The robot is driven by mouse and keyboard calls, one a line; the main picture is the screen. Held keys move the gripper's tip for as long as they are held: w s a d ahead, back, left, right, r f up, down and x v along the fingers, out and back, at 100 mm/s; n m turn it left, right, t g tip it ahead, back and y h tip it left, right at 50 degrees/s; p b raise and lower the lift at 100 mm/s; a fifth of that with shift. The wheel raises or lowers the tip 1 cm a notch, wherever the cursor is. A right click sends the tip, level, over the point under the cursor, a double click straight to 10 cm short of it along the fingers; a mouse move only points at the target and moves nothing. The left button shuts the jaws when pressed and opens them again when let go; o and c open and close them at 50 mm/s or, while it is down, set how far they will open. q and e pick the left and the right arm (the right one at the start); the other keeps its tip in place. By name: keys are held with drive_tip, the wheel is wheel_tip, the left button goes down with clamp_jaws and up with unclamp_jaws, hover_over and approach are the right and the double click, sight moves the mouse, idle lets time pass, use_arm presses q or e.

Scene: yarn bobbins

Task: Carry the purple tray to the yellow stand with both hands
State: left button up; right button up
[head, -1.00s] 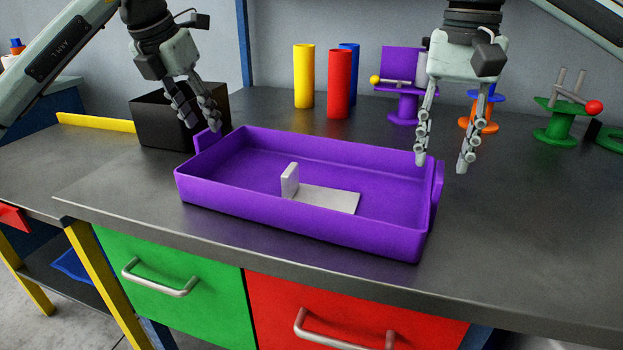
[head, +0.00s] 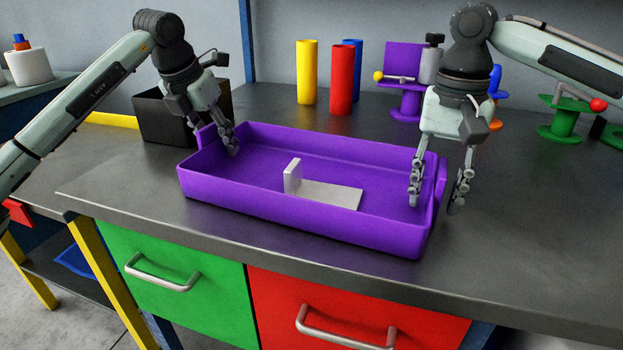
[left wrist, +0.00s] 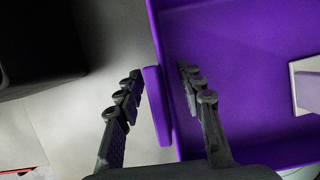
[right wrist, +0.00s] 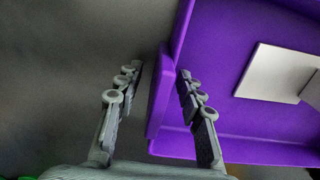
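The purple tray (head: 300,219) sits on the dark worktop and holds a light grey L-shaped piece (head: 330,194). My left gripper (head: 221,143) is at the tray's left end. In the left wrist view its open fingers (left wrist: 160,90) straddle the purple handle (left wrist: 156,104), one outside and one inside the tray, with gaps. My right gripper (head: 438,194) is at the right end. In the right wrist view its open fingers (right wrist: 158,88) straddle that end's handle (right wrist: 161,100). A stand with yellow legs (head: 98,268) is at the left; I cannot tell whether it is the yellow stand named.
A black box (head: 165,118) stands behind the tray's left end. Yellow (head: 307,72), red (head: 341,80) and blue tubes stand behind it. A purple spool (head: 406,103) and green spool (head: 566,122) are at the back right. The worktop's right front is clear.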

sight(442, 167)
use_arm(q)
drive_tip(key=shift+c, duration=0.6)
use_arm(e)
drive_tip(key=shift+c, duration=0.6)
use_arm(q)
clamp_jaws()
use_arm(e)
clamp_jaws()
use_arm(q)
drive_tip(key=shift+r, duration=0.2)
use_arm(e)
drive_tip(key=shift+r, duration=0.15)
